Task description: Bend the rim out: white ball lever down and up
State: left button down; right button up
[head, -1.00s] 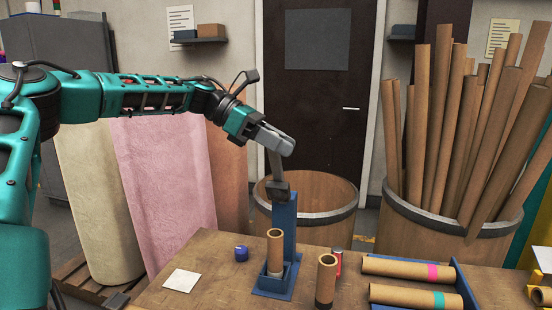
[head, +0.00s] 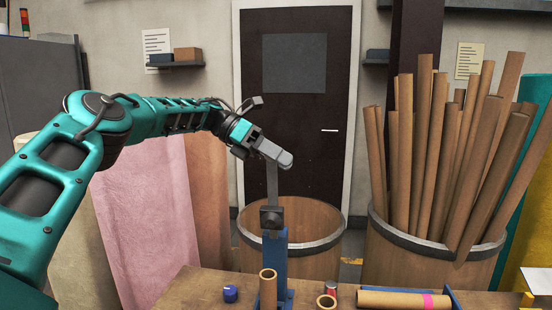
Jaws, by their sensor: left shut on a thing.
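The blue press (head: 282,258) stands on the table with a dark block at its top. A grey lever (head: 272,188) rises nearly upright from the block. My left gripper (head: 279,156) is shut at the lever's upper end. The white ball is not visible; the jaws cover that end. A cardboard tube (head: 268,290) stands upright in front of the press post. Its lower end is cut off by the picture's edge. My right gripper is out of view.
A tube with a pink band (head: 405,300) lies at right. Barrels stand behind the table (head: 190,290).

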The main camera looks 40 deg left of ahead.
pick_arm(q)
jog(key=shift+f, duration=0.15)
jog(key=c, duration=0.8)
grip_release()
jog(key=shift+v, duration=3.75)
